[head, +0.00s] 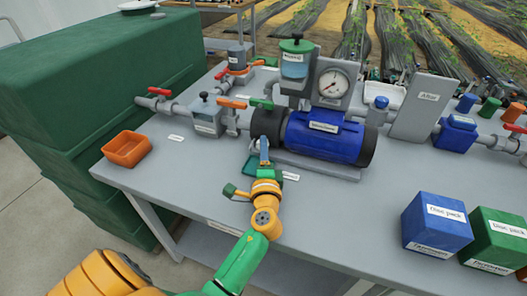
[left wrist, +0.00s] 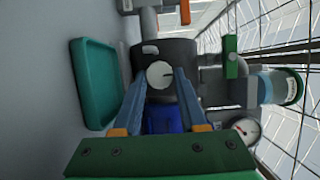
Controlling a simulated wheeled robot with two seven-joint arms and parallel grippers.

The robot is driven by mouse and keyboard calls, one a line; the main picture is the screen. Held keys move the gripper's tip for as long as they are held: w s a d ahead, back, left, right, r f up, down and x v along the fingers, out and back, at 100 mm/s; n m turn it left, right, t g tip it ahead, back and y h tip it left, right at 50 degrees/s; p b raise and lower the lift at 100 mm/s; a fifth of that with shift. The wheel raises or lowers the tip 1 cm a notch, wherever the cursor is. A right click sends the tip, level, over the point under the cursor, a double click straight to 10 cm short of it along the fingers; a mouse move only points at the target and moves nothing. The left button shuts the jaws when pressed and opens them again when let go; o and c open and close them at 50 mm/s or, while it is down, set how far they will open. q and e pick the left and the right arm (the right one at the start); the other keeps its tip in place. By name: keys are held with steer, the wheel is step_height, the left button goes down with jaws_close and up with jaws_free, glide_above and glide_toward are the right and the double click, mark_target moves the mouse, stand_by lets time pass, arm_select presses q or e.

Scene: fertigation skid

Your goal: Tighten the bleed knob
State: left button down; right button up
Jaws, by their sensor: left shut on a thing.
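The bleed knob (left wrist: 160,75) is a pale round knob with a dark mark, on the end of a dark cylindrical housing (left wrist: 165,50) in the left wrist view. My left gripper (head: 264,148) reaches the near end of the blue and black filter body (head: 325,137) in the head view. In the left wrist view its two blue fingers (left wrist: 161,84) lie on either side of the knob and are shut on it. In the head view the knob is hidden by the gripper. My right gripper is not in view.
A teal tray (left wrist: 95,82) lies on the bench close beside the gripper. An orange bin (head: 127,149) stands at the left of the grey bench (head: 200,185). A pressure gauge (head: 332,85) rises behind the filter. Blue (head: 437,223) and green (head: 495,240) boxes stand at the right.

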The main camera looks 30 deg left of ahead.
arm_select(q)
steer(key=shift+r, duration=0.15)
steer(key=c, duration=0.9)
jaws_free()
steer(key=o, duration=0.4)
steer(key=shift+w, duration=0.1)
steer(key=shift+o, duration=0.2)
steer(key=v, duration=0.3)
steer(key=b+v, duration=0.1)
steer(key=v, duration=0.2)
steer(key=shift+s+d+f, duration=0.15)
steer(key=shift+s+f, duration=0.1)
steer(key=shift+s+d+r, duration=0.15)
steer(key=shift+s+d, duration=0.05)
steer(key=shift+s, duration=0.05)
